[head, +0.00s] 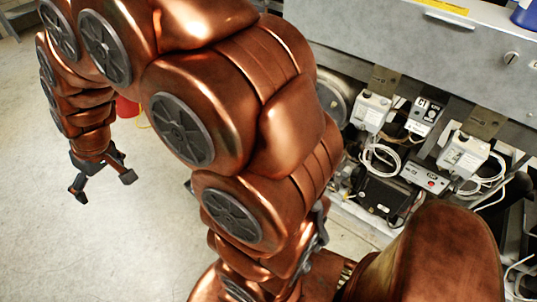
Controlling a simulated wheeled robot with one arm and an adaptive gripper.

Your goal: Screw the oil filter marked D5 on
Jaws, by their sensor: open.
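My gripper (104,184) hangs at the left of the head view, pointing down over the pale floor. Its dark fingers are spread apart with nothing between them. No oil filter marked D5 can be made out in this view. My copper-coloured arm covers the middle of the view and hides part of the rack. The gripper is well apart from the rack on the right.
A grey metal rack (420,62) stands at the right, with several small boxes, a dark unit (384,199) and coiled white cables (380,160) under its top. A red object (127,107) is partly hidden behind my arm. The floor (110,245) around my gripper is clear.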

